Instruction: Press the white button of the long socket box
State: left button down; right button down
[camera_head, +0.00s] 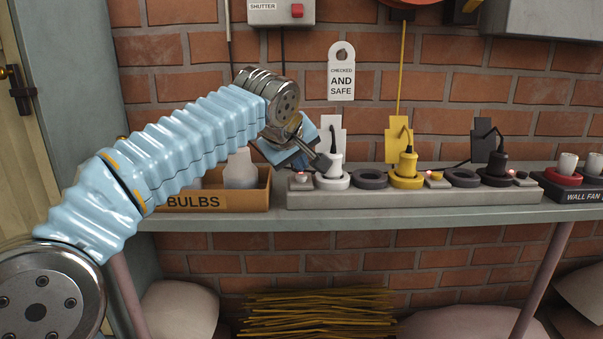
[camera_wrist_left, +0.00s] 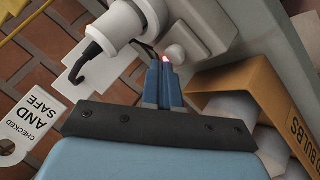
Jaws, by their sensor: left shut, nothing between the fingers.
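The long grey socket box (camera_head: 415,197) lies on the shelf. Its white button (camera_head: 300,179) is at the left end, beside a white plug (camera_head: 335,165) in a white-ringed socket; a red light glows at the button. My left gripper (camera_head: 322,162) is shut and empty, just above the box's left end near the white plug. In the left wrist view the shut fingertips (camera_wrist_left: 161,66) point at the white button (camera_wrist_left: 176,53), with the red glow beside them. They are very close; I cannot tell whether they touch it. My right gripper is not in view.
A bulbs box (camera_head: 262,192) stands left of the socket box. A wall fan box (camera_head: 580,196) is at the right end. A brick wall stands close behind.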

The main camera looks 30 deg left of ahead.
aim_at(299, 177)
pick_arm(q)
notch_tip(299, 177, up, 6)
jog(key=p, duration=0.5)
jog(key=shift+r+p, duration=0.1)
jog(key=shift+p, duration=0.2)
